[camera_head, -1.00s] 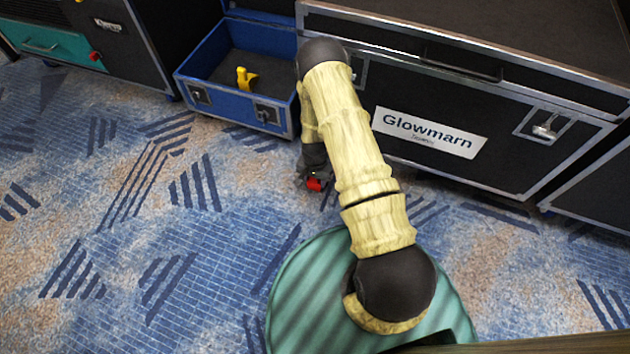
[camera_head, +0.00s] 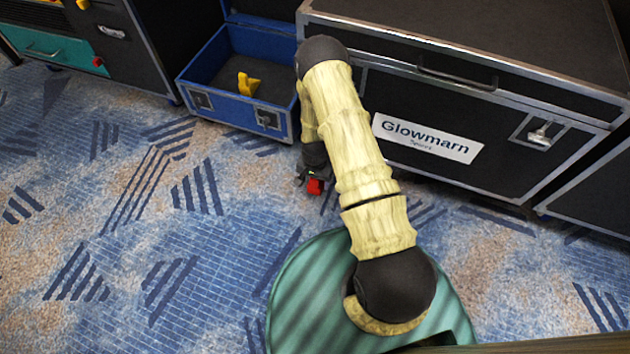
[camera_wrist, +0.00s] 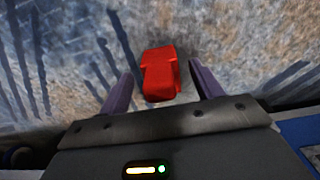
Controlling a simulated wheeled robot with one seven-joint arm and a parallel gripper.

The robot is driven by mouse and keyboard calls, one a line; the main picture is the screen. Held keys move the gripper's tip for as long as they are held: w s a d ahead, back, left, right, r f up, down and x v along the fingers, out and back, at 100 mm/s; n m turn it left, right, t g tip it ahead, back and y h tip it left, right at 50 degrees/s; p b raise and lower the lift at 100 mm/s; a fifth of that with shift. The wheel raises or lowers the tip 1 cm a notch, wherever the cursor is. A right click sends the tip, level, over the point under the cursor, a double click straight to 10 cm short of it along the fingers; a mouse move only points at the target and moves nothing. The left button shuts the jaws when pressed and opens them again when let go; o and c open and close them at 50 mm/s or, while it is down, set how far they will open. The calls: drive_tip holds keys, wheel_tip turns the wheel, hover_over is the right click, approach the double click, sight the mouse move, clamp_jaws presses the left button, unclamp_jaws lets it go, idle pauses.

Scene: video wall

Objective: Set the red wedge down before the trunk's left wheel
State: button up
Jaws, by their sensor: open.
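The red wedge (camera_wrist: 160,74) lies on the carpet and shows between the two fingers of my gripper (camera_wrist: 160,90) in the wrist view. The fingers are apart, with a gap on each side of the wedge. In the head view the wedge (camera_head: 315,187) shows beside my gripper (camera_head: 306,178), close to the front of the black Glowmarn trunk (camera_head: 480,107). My arm covers part of the trunk's left end. The trunk's left wheel is hidden behind my arm and the trunk's lower edge.
An open blue case (camera_head: 213,107) holding a yellow piece (camera_head: 247,84) stands left of the trunk. A black cabinet with a teal drawer (camera_head: 50,46) is at the far left. Another black case (camera_head: 597,190) is at the right. The patterned carpet at left is clear.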

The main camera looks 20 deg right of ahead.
wheel_tip(320, 180, up, 9)
drive_tip(key=p, duration=0.5)
drive_tip(key=shift+r, duration=0.2)
drive_tip(key=shift+r, duration=0.35)
wheel_tip(320, 180, up, 20)
drive_tip(key=s+n+t, duration=0.1)
drive_tip(key=s+n, duration=0.1)
drive_tip(key=n, duration=0.1)
drive_tip(key=s+r+n+t, duration=0.1)
drive_tip(key=s+r+n, duration=0.3)
drive_tip(key=s+r, duration=0.8)
wheel_tip(320, 180, up, 3)
drive_tip(key=shift+s+t, duration=0.25)
drive_tip(key=shift+t, duration=0.05)
